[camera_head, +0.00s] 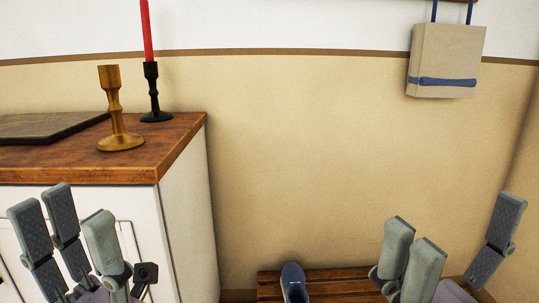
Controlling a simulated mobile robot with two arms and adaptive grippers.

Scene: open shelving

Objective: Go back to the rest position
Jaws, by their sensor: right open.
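My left gripper (70,208) is at the lower left, in front of the white cabinet. Its grey fingers point up and stand apart, with nothing seen between them. My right gripper (458,220) is at the lower right, in front of the beige wall. It is open and empty, with two fingers on its left side and one on its right. The lower parts of both grippers are cut off by the frame's bottom edge.
A white cabinet (187,220) with a wooden top stands at left. It bears a brass candlestick (119,115), a black candlestick (152,92) with a red candle (147,30), and a dark board (45,126). A bag (447,58) hangs right. A blue shoe (293,283) rests on a slatted bench (340,288).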

